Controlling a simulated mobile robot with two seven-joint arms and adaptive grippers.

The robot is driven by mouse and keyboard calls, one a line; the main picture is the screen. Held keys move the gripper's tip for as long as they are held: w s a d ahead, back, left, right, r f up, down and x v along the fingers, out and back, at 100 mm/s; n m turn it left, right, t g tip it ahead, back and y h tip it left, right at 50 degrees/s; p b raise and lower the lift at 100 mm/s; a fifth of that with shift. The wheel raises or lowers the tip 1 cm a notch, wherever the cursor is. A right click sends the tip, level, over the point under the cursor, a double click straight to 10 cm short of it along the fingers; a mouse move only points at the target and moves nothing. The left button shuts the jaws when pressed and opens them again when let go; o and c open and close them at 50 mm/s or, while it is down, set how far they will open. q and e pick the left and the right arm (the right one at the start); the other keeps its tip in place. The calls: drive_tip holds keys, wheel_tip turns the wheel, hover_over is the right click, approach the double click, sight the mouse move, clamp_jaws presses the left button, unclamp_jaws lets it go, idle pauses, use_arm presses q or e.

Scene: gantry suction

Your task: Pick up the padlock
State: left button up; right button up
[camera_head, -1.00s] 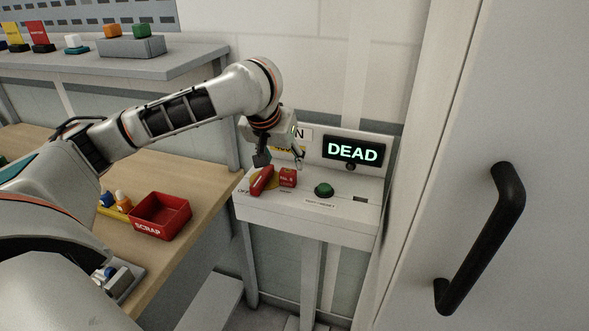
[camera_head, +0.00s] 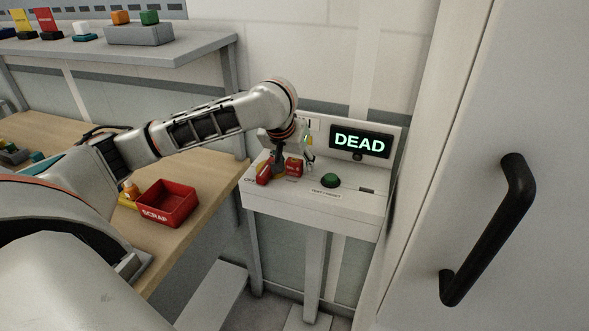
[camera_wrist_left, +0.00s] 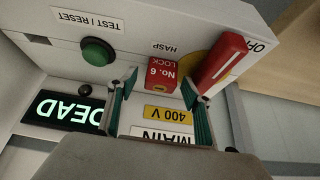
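The padlock (camera_head: 294,168) is a small red block marked "No. 6 LOCK". It sits upright at the hasp on the white panel, between a red switch handle (camera_head: 264,174) and a green button (camera_head: 331,181). In the left wrist view the padlock (camera_wrist_left: 163,76) lies between and just beyond the fingertips of my left gripper (camera_wrist_left: 162,88). The left gripper (camera_head: 293,161) is open and empty, close to the padlock, with one finger near the red handle (camera_wrist_left: 222,62). I cannot tell whether that finger touches the handle. My right gripper is not in view.
A lit "DEAD" display (camera_head: 360,143) stands behind the panel (camera_head: 310,205). A red scrap bin (camera_head: 167,204) sits on the wooden bench at left. A grey shelf (camera_head: 100,55) is behind. A door with a black handle (camera_head: 490,230) stands at right.

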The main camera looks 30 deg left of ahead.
use_arm(q)
drive_tip(key=c, duration=1.2)
drive_tip(key=shift+r, duration=0.1)
